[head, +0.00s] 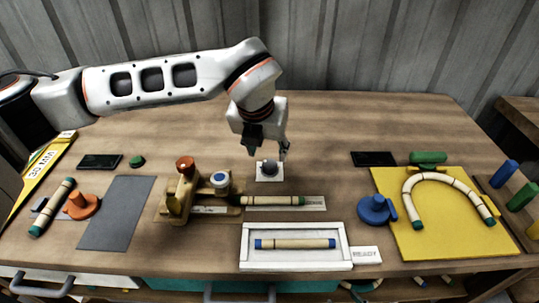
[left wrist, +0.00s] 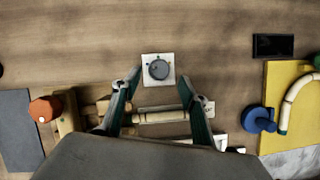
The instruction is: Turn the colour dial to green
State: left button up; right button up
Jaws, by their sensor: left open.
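The dial is a dark grey round knob (head: 269,167) on a small white square plate (head: 263,177) near the middle of the table. My left gripper (head: 268,150) hangs just above the dial, pointing down. In the left wrist view its two fingers (left wrist: 160,88) are apart, one on each side of the plate, with nothing between them held. My right gripper is not in view.
A wooden bending jig (head: 180,195) with an orange knob stands left of the dial. A rattan stick (head: 270,201) lies just in front. A white tray (head: 245,260) is nearer the front edge. A yellow board (head: 440,235) with a bent piece lies right. Table behind the dial is clear.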

aim_at(270, 163)
pick_arm(q)
jog(key=x, duration=0.5)
jog(key=shift+f, duration=0.15)
jog(key=shift+w+f, duration=0.15)
jog(key=shift+f, duration=0.25)
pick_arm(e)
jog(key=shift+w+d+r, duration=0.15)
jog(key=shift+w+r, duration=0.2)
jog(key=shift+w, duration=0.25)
pick_arm(q)
jog(key=c, duration=1.1)
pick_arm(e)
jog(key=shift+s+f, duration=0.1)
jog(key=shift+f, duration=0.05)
